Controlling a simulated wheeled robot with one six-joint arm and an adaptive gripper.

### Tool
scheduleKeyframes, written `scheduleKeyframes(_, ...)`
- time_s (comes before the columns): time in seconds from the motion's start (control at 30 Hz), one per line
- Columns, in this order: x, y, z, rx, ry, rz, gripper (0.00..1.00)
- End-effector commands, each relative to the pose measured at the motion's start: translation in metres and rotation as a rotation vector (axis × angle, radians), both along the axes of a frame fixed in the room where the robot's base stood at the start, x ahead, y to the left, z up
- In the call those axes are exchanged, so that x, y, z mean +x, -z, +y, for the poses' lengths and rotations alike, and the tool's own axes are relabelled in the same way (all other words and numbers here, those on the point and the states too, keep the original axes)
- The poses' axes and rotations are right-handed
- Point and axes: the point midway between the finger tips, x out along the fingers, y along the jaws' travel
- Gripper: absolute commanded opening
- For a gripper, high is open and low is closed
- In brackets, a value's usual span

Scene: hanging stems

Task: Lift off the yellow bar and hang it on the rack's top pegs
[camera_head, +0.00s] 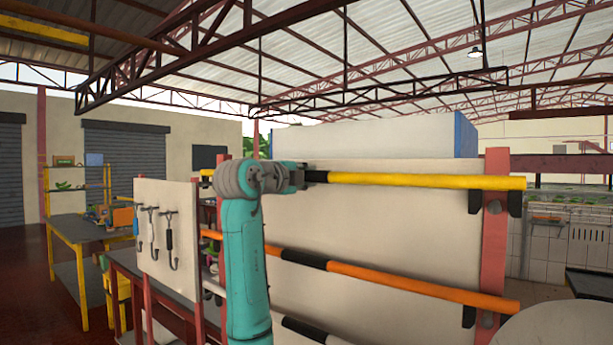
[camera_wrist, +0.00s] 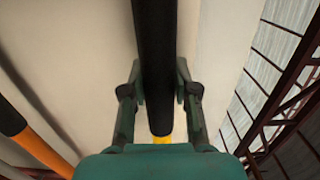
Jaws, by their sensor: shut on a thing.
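The yellow bar (camera_head: 425,181), with a black middle section, runs level across the top of the rack's pale panel (camera_head: 385,230). My gripper (camera_head: 303,176) is shut on its black section. In the wrist view my gripper (camera_wrist: 160,88) has one finger on each side of the black section (camera_wrist: 154,45), and a bit of yellow shows below it. The bar's right end lies at the black top pegs (camera_head: 475,202) by the red post (camera_head: 495,240). I cannot tell whether it rests on them or hovers just above. The left pegs are hidden behind my arm.
An orange bar (camera_head: 400,284) hangs on lower pegs, and it also shows in the wrist view (camera_wrist: 45,152). Part of another bar (camera_head: 305,329) shows below. A tool board (camera_head: 168,230) with hanging tools and a yellow-legged table (camera_head: 78,232) stand at left. Above the rack is open.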

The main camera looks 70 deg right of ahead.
Motion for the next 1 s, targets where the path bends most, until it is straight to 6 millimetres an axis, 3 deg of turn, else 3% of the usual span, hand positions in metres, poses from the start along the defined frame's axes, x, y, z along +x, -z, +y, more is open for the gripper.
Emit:
scheduleKeyframes(0.7, 0.0, 0.011, 0.0, -0.002, 0.0, 0.0, 0.0)
scheduleKeyframes(0.73, 0.0, 0.011, 0.0, -0.002, 0.0, 0.0, 0.31)
scheduleKeyframes(0.83, 0.0, 0.011, 0.0, -0.002, 0.0, 0.0, 0.56)
scheduleKeyframes(1.0, 0.0, 0.011, 0.0, -0.001, 0.0, -0.001, 0.58)
